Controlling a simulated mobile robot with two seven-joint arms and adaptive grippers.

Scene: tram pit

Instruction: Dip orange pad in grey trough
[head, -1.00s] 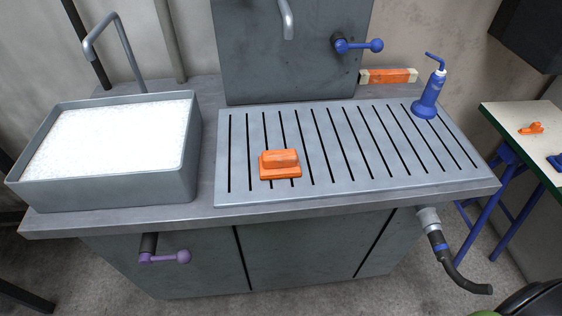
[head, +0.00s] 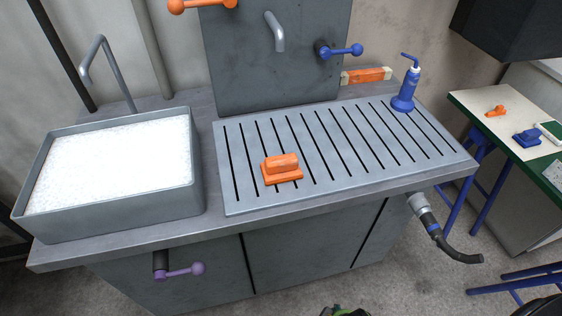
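The orange pad (head: 282,169) lies on the slatted grey drainboard (head: 232,207), near its left front part. It has a block-like grip on a flat base. The grey trough (head: 125,217) stands on the counter to the left of the drainboard and is filled with white foam. Neither gripper shows clearly in the head view. A small dark and green piece at the bottom edge may be part of my own body, but I cannot tell which part.
A blue pump bottle (head: 404,93) and an orange-and-cream block (head: 366,76) stand at the back right. Blue (head: 341,51), orange (head: 203,5) and purple (head: 181,271) lever handles stick out. A hose (head: 445,236) hangs at right. A green-edged table (head: 510,127) holds small items. Most of the drainboard is clear.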

